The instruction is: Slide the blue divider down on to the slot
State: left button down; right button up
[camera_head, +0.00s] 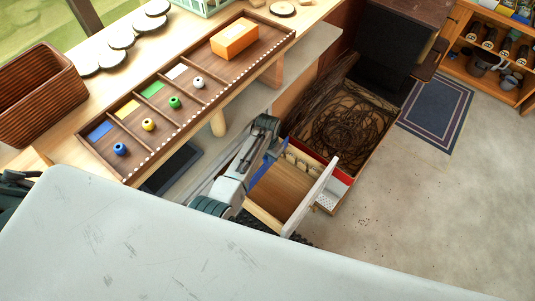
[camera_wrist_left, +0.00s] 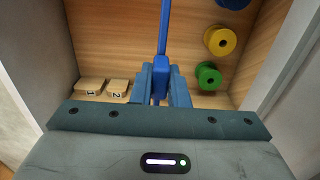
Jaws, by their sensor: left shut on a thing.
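The blue divider (camera_wrist_left: 164,28) is a thin upright panel, seen nearly edge-on in the left wrist view. My left gripper (camera_wrist_left: 160,84) is shut on its near end. The divider is over or inside an open wooden drawer (camera_head: 287,194); I cannot tell how deep it sits. In the head view, part of the divider (camera_head: 268,157) shows beside my left arm at the drawer's left side. The slot is not clearly visible. My right gripper is not in view.
A long sectioned tray (camera_head: 127,163) and wicker basket (camera_head: 38,97) stand on the bench. A cable-filled crate (camera_head: 345,125) is behind the drawer.

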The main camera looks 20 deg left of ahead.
pick_arm(q)
jog(key=shift+r+p, duration=0.2)
jog(key=shift+p, duration=0.15)
jog(key=shift+f+b, duration=1)
jog(key=shift+f, duration=0.75)
jog(key=shift+r+p, duration=0.1)
jog(key=shift+p, duration=0.4)
jog(key=shift+f, duration=0.2)
jog(key=shift+f+b, duration=0.9)
jog(key=shift+f, duration=0.1)
jog(key=c, duration=1.3)
grip_release()
jog(key=shift+r, duration=0.1)
jog(key=shift+c, duration=0.2)
